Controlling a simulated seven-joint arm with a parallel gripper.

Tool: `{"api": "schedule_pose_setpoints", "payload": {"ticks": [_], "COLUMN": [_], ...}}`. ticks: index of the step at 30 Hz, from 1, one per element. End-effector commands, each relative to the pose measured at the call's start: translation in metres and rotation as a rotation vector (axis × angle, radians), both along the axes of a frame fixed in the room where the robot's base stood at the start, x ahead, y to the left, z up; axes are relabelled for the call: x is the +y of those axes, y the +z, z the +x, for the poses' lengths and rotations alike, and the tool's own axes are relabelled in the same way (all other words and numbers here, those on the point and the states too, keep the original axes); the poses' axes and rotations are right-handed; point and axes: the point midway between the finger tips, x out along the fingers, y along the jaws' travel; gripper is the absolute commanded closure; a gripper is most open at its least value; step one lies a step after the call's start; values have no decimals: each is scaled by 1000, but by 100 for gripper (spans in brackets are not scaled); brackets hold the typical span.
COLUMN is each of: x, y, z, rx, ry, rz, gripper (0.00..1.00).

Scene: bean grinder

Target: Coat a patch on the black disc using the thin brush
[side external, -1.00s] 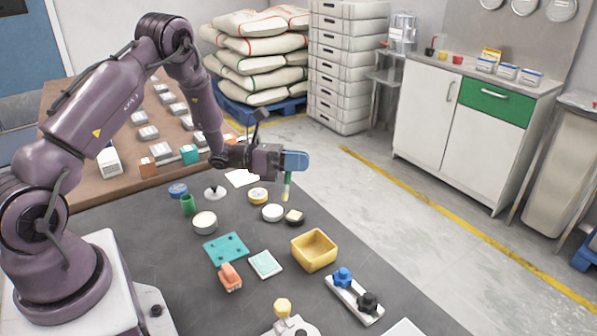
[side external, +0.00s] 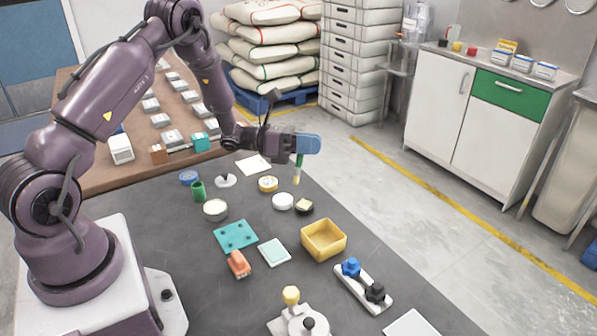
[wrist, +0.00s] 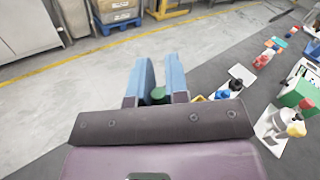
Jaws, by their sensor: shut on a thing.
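My gripper (side external: 308,144) has blue fingers shut on the thin brush (side external: 298,168). The brush has a green handle and a pale yellowish tip, and hangs roughly upright with its tip down. The black disc (side external: 304,212) lies on the dark table, with a pale, squarish area on its top. The brush tip appears above and slightly left of the disc, apart from it. In the wrist view, the blue fingers (wrist: 160,80) flank the green end of the brush (wrist: 158,94); the brush's tip and the disc are hidden there.
A white round dish (side external: 283,201) sits just left of the disc, and a yellow-rimmed round item (side external: 268,184) behind it. A yellow open box (side external: 323,240) stands in front. A holder with blue and black knobs (side external: 363,285) is nearer. The table's right edge is close to the disc.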

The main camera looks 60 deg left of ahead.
Motion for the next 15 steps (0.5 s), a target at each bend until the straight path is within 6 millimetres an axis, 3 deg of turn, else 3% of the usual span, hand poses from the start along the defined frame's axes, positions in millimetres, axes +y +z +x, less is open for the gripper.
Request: {"api": "schedule_pose_setpoints", "payload": {"ticks": [9, 15], "x": [16, 19], "y": [37, 23], "z": [54, 59], "rx": [-5, 1], "ry": [-6, 4], "rz": [2, -3], "gripper": [100, 100]}}
